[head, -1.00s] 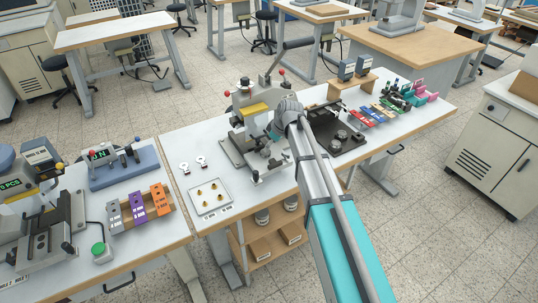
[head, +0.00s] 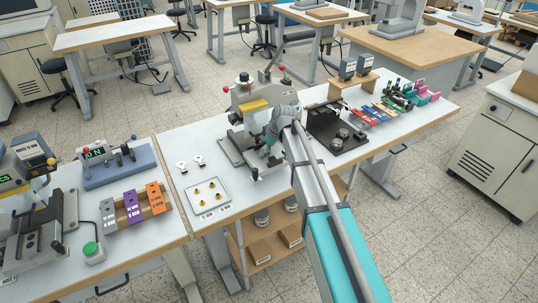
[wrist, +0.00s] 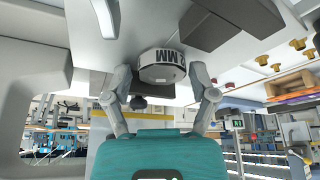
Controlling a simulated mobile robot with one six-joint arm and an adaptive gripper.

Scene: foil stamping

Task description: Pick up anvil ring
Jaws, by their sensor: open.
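A round white ring with a black band reading "MM", which looks like the anvil ring (wrist: 162,66), shows in the wrist view, hanging upside down in that picture. My gripper (wrist: 160,76) is open, with one grey finger on each side of the ring. I cannot tell whether either finger touches it. In the head view my gripper (head: 266,151) is at the front of the grey stamping press (head: 250,112). My arm and gripper hide the ring there.
A white tray (head: 222,206) with several brass pieces lies left of the press. A black fixture (head: 330,142) stands close to its right. Coloured blocks (head: 378,112) stand farther right. The left table holds orange, purple and grey blocks (head: 132,206).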

